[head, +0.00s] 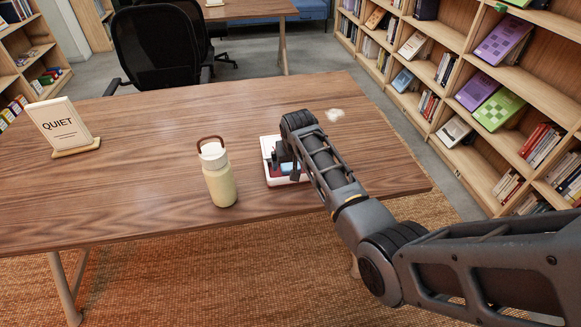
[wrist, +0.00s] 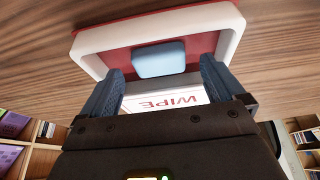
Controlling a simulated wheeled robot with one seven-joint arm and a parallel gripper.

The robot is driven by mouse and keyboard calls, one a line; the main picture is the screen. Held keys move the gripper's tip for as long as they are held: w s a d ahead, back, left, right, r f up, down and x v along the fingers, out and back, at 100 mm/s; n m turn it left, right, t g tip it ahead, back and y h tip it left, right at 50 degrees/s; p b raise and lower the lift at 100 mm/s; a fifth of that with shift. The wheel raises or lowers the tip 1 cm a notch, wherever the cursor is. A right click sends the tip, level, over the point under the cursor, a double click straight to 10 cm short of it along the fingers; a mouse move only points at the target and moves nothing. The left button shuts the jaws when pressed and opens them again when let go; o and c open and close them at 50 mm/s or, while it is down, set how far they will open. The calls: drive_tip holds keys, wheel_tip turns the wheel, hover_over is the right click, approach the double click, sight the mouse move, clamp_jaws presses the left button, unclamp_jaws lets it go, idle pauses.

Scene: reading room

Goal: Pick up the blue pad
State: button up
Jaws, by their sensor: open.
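The light blue pad (wrist: 158,60) lies in a white-rimmed tray with a red inside (wrist: 90,52). In the wrist view my gripper (wrist: 161,68) is open, with one dark finger to the left of the pad and one to the right. Gaps show between the pad and both fingertips, and the fingers appear to reach over the tray. In the head view the tray (head: 268,150) sits on the wooden table, and my gripper (head: 286,165) is above it.
A cream bottle (head: 219,180) with a brown handle stands left of the tray on the table (head: 130,195). A QUIET sign (head: 62,126) stands at the far left. A pale patch (head: 335,115) lies behind my arm. A white WIPE label (wrist: 175,101) shows between my fingers.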

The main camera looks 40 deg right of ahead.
drive_tip(key=shift+x, duration=0.8)
drive_tip(key=c, duration=1.1)
drive_tip(key=shift+r, duration=0.55)
drive_tip(key=r, duration=0.2)
drive_tip(key=s+d+r, duration=0.1)
drive_tip(key=shift+r+b, duration=0.25)
drive_tip(key=shift+b, duration=0.1)
drive_tip(key=s+d+r, duration=0.2)
drive_tip(key=s+d+r+b, duration=0.1)
drive_tip(key=s+d+r, duration=0.1)
drive_tip(key=d, duration=0.1)
drive_tip(key=s+d+r, duration=0.2)
drive_tip(key=shift+s+d+r, duration=0.2)
drive_tip(key=shift+s+d, duration=0.15)
drive_tip(key=shift+s, duration=0.05)
